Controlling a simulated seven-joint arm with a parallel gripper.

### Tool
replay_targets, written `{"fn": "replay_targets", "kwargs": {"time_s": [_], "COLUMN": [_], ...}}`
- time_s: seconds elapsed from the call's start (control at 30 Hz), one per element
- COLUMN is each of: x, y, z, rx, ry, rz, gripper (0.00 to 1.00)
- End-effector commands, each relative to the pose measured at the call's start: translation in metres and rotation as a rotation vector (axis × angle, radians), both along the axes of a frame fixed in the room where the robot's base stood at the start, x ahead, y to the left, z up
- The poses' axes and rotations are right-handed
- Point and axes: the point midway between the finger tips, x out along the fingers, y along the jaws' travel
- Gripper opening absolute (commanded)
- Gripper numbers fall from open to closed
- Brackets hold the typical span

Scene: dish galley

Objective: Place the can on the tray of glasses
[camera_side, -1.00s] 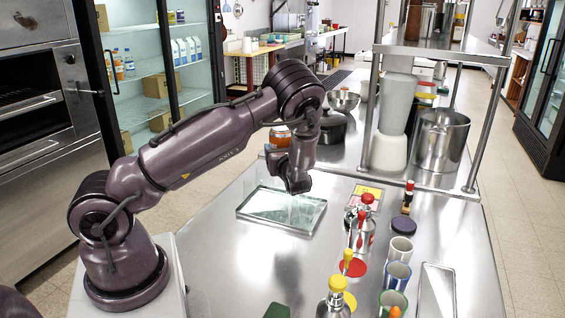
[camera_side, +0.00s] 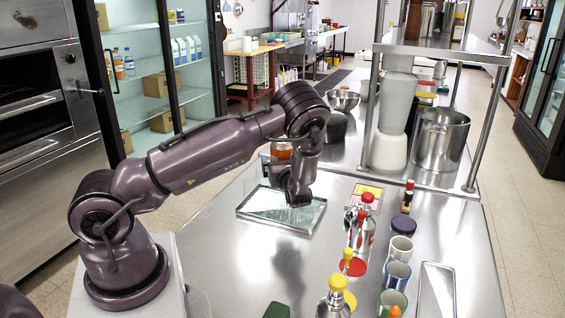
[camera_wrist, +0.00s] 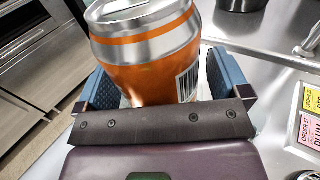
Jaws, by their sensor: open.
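The can is orange and silver and fills the upper middle of the wrist view (camera_wrist: 150,78), its silver top showing. My gripper (camera_wrist: 156,66) is open, with a blue pad on each side of the can; whether either pad touches it is unclear. In the side view an orange piece of the can (camera_side: 282,151) shows just left of my wrist, partly covered by my arm. The tray (camera_side: 272,226) lies on the counter below my wrist, and clear glass shapes on it are hard to make out. The can's base is hidden.
Order cards (camera_side: 367,193) lie right of the tray. A steel bottle with a red cap (camera_side: 362,230), several mugs (camera_side: 397,275) and a long steel dish (camera_side: 436,290) stand further right. A dark pot (camera_side: 335,127) stands behind.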

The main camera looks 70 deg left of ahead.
Motion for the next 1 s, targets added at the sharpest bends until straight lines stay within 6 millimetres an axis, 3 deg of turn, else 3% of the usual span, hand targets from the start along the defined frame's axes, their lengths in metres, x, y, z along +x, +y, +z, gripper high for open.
{"fn": "replay_targets", "kwargs": {"time_s": [0.17,0.7,0.87,1.0], "x": [0.000,-0.015,-0.019,-0.026], "y": [-0.001,-0.101,-0.116,-0.120], "z": [0.005,0.004,0.004,0.017], "rx": [0.000,-0.001,-0.002,-0.057], "ry": [-0.002,-0.001,-0.002,-0.073], "rz": [0.000,-0.003,0.002,0.067], "gripper": [0.94,0.94,0.94,0.94]}}
